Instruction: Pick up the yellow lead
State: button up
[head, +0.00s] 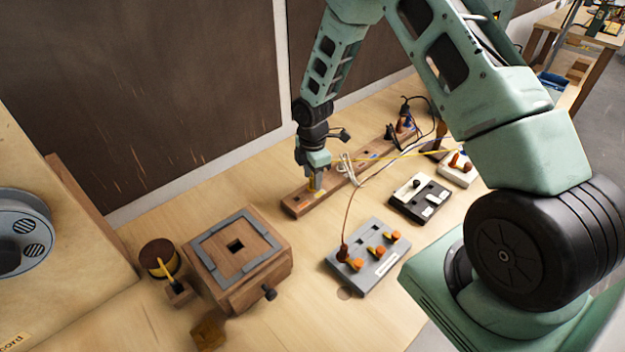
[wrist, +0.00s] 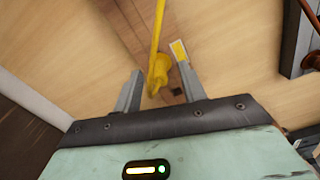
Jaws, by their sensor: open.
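The yellow lead has a yellow plug end (wrist: 159,70) that stands on a brown wooden bar (head: 296,204), between my gripper's fingers in the wrist view. Its thin yellow cord (head: 425,153) runs to the right in the head view. My gripper (head: 317,184) points down over the near left end of the bar. Its two fingers (wrist: 160,80) are apart, one on each side of the yellow plug, with gaps visible. The plug is mostly hidden by my gripper in the head view.
White cord (head: 347,170) and dark leads (head: 408,110) lie along the bar. A grey board with orange posts (head: 367,276), a black-and-white box (head: 420,198) and a wooden block with a grey frame (head: 262,278) stand nearby. A spool (head: 158,253) is at left.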

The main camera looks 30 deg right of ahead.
jog(key=shift+f, duration=0.65)
grip_shut()
jog(key=shift+r, duration=0.1)
